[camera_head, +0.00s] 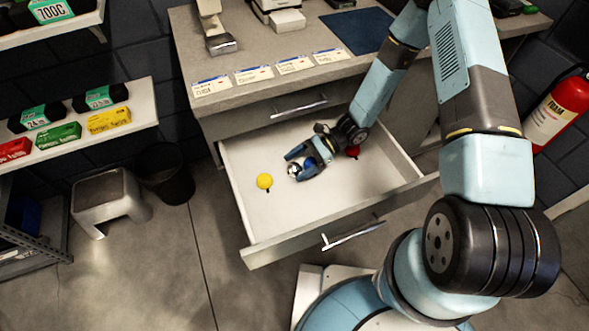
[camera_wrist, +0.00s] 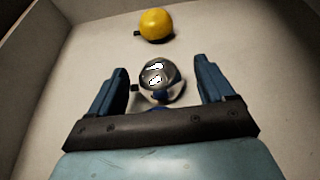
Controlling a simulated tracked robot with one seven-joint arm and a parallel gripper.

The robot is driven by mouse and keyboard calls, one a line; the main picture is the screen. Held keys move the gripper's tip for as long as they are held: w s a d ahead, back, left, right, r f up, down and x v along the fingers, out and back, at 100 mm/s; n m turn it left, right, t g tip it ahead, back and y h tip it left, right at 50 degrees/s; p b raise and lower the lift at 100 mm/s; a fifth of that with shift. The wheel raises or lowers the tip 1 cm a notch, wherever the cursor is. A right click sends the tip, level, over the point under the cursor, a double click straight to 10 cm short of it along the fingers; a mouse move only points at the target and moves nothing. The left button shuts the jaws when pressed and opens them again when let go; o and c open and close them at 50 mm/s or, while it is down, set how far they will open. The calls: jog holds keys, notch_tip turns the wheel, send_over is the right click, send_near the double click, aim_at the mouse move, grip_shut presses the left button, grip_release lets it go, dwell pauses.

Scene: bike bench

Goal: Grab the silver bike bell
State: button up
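The silver bike bell (camera_head: 293,169) lies in the open drawer (camera_head: 270,225). In the wrist view the shiny round bell (camera_wrist: 160,78) sits between the two blue fingers of my gripper (camera_wrist: 160,85), with a gap on both sides. My gripper (camera_head: 298,169) reaches down into the drawer and its fingers are spread around the bell. The head view shows the bell partly covered by the fingers.
A yellow bell (camera_head: 264,181) lies left of the silver one, and ahead of it in the wrist view (camera_wrist: 156,25). A red bell (camera_head: 353,151) lies behind my wrist. Drawer walls enclose the area. The worktop (camera_head: 250,50) stands above the drawer's back.

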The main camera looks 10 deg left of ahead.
jog(key=shift+f, duration=0.1)
jog(key=c, duration=1)
